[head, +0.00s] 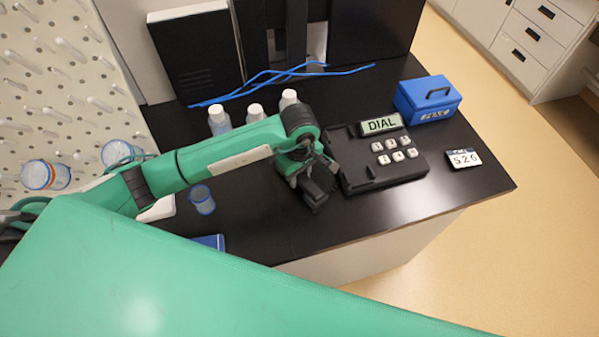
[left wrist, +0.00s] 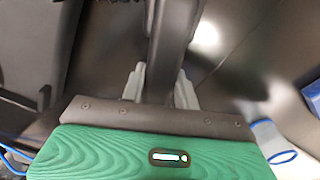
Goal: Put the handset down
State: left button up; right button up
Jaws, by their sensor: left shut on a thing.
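The dark desk phone (head: 388,172), with a DIAL display and several pale keys, sits on the black bench top. My left gripper (head: 312,180) is just left of the phone. It is shut on the dark handset (left wrist: 172,45), which runs up between the fingers in the left wrist view; the gripper (left wrist: 160,88) shows there too. In the head view the handset is hard to separate from the dark gripper parts. The phone's left side, where a cradle strip shows, is partly beside the gripper. I cannot tell whether the handset touches the phone. My right gripper is not in view.
A blue box (head: 428,98) and a 526 card (head: 461,158) lie right of the phone. White-capped bottles (head: 254,112) and blue cables (head: 270,78) are behind my arm. A blue cup (head: 202,199) stands left. The bench front is clear near the phone.

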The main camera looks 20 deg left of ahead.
pick_arm(q)
jog(key=shift+f, duration=0.2)
jog(key=shift+f+b, duration=0.2)
jog(key=shift+b, duration=0.15)
jog(key=o, duration=1.1)
jog(key=shift+r, duration=0.1)
jog(key=shift+c, duration=0.2)
jog(key=shift+r+p, duration=0.2)
jog(key=shift+p, duration=0.15)
notch_tip(320, 180, up, 12)
jog(key=p, duration=0.4)
